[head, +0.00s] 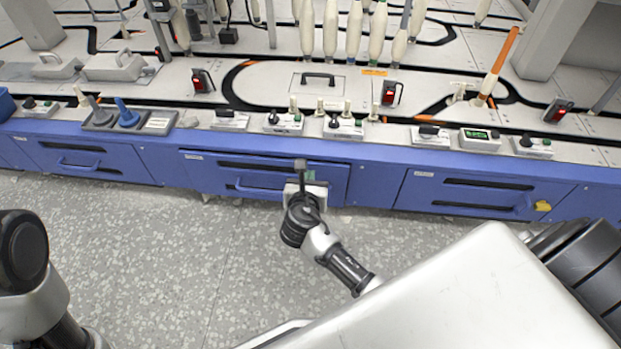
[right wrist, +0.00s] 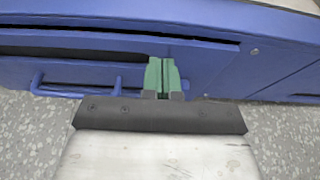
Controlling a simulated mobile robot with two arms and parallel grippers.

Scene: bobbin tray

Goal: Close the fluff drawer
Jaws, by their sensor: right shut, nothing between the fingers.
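The middle blue drawer (head: 222,172) is in the front of the long machine, with a bar handle (head: 258,188) and dark slots. Its label is too small to read, so I cannot tell if it is the fluff drawer. Its front seems to stand slightly out from the panel. My right gripper (head: 309,175) is at the right part of this front, right of the handle. In the right wrist view its green fingers (right wrist: 163,74) are together and empty, pointing at the drawer front (right wrist: 205,68); I cannot tell whether they touch it. My left gripper is out of view.
Switch boxes (head: 283,122) line the ledge above, with several white bobbins (head: 354,35) behind. The speckled floor (head: 170,250) in front is clear.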

